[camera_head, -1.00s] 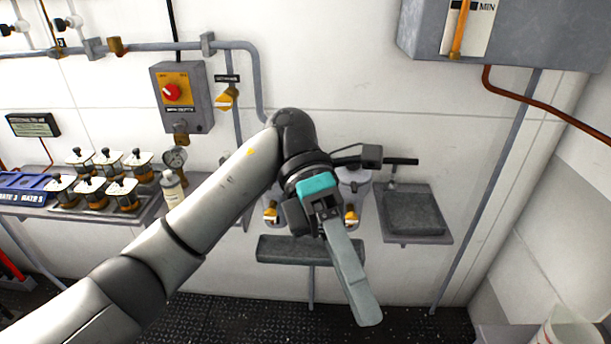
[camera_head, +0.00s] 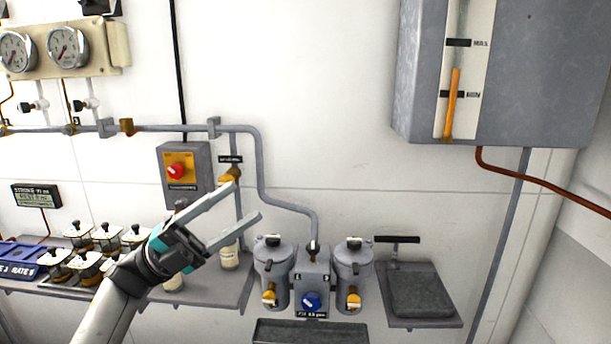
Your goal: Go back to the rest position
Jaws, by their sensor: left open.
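My left gripper (camera_head: 247,209) shows left of the middle of the head view. Its two long grey fingers are spread apart and point up and to the right. No object shows between them. The gripper is in front of the wall shelf, and it partly hides a pale bottle (camera_head: 229,255) and the yellow-handled valve (camera_head: 230,174) behind it. I cannot tell how far the fingers are from these. My right gripper is not in view.
Two grey filter housings (camera_head: 272,262) (camera_head: 353,260) flank a blue-knobbed valve block (camera_head: 311,300). A grey pad on a bracket (camera_head: 417,290) is at right. A red-switch box (camera_head: 184,171), several small jars (camera_head: 107,236) and a level-gauge tank (camera_head: 560,80) are around. The middle wall is bare.

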